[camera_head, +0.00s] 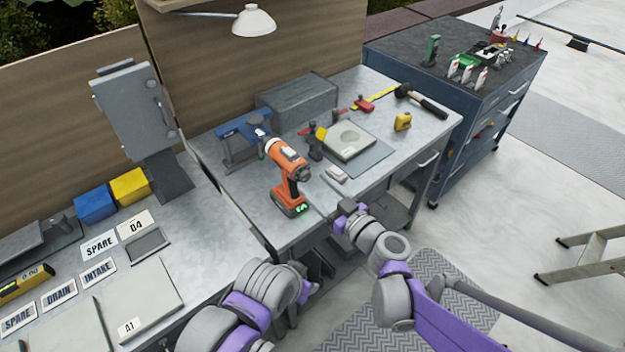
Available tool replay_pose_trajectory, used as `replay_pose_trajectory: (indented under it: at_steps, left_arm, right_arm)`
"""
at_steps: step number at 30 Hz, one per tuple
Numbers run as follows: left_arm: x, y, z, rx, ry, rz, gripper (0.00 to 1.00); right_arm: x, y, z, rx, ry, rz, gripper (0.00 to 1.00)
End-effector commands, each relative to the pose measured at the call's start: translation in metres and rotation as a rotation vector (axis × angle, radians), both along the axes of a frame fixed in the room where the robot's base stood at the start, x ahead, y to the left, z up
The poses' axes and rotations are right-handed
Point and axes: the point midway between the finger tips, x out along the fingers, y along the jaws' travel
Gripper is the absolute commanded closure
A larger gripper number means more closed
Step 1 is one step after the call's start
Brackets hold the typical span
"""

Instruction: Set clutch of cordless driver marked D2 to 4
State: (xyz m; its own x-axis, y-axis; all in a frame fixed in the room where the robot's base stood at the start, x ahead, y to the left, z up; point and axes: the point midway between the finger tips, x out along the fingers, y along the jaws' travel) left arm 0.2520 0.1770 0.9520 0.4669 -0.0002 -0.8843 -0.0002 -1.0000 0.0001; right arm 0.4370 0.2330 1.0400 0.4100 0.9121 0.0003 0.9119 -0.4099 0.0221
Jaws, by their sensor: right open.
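An orange and grey cordless driver (290,182) stands upright on its battery foot near the front left of the metal workbench. Its nose points to the upper left, and a green light shows on its foot. No D2 mark or clutch number is readable at this size. My right gripper (347,207) is open and empty at the bench's front edge, to the right of the driver and apart from it. My left arm (265,290) ends low in front of the bench; its gripper jaws are not clear to see.
A blue stand (238,135) is close behind the driver. A grey box (297,100), a square plate (350,140), a yellow tape measure (403,121) and a hammer (425,101) occupy the bench. A small white block (336,173) lies right of the driver. A stepladder (590,250) stands right.

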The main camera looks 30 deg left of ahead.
Motion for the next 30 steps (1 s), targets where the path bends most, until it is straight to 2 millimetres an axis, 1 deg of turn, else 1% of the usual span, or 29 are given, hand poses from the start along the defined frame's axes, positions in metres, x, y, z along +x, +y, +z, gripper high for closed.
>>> replay_pose_trajectory:
  at_steps: [1, 3, 6, 16, 20, 21, 23, 24, 26, 27, 30]
  left_arm:
    - [0.001, 0.0, 0.002, 0.0, -0.001, 0.0, 0.5]
    - [0.001, 0.0, 0.003, 0.0, -0.002, 0.0, 0.5]
    - [0.001, 0.0, 0.003, 0.0, -0.002, 0.0, 0.5]
    - [0.001, 0.0, 0.003, 0.0, -0.002, 0.0, 0.5]
    - [0.001, 0.0, 0.003, 0.0, -0.003, 0.0, 0.5]
    - [0.001, 0.0, 0.003, 0.0, -0.003, 0.0, 0.5]
    - [0.001, 0.0, 0.003, 0.0, -0.003, 0.0, 0.5]
    - [0.001, 0.0, 0.003, 0.0, -0.003, 0.0, 0.5]
    - [0.001, 0.0, 0.003, 0.0, -0.003, 0.0, 0.5]
    - [0.001, 0.0, 0.003, 0.0, -0.002, 0.0, 0.5]
    - [0.001, 0.0, 0.003, 0.0, -0.002, 0.0, 0.5]
  right_arm:
    - [0.004, 0.007, 0.001, 0.0, 0.0, 0.001, 0.32]
    - [0.006, 0.014, 0.001, 0.0, 0.0, 0.002, 0.32]
    - [0.01, 0.021, 0.0, 0.0, 0.0, 0.0, 0.32]
    - [0.011, 0.023, 0.0, 0.0, 0.0, -0.001, 0.32]
    - [0.011, 0.023, 0.0, 0.0, 0.0, -0.001, 0.55]
    - [0.011, 0.023, 0.0, 0.0, 0.0, -0.001, 0.63]
    - [0.011, 0.023, 0.0, 0.0, 0.0, -0.001, 0.73]
    - [0.011, 0.023, 0.0, 0.0, 0.0, -0.001, 0.81]
    - [0.011, 0.023, 0.0, 0.0, 0.0, -0.001, 0.91]
    - [0.011, 0.023, 0.0, 0.0, 0.0, -0.001, 0.99]
    - [0.011, 0.023, 0.0, 0.0, 0.0, -0.001, 1.0]
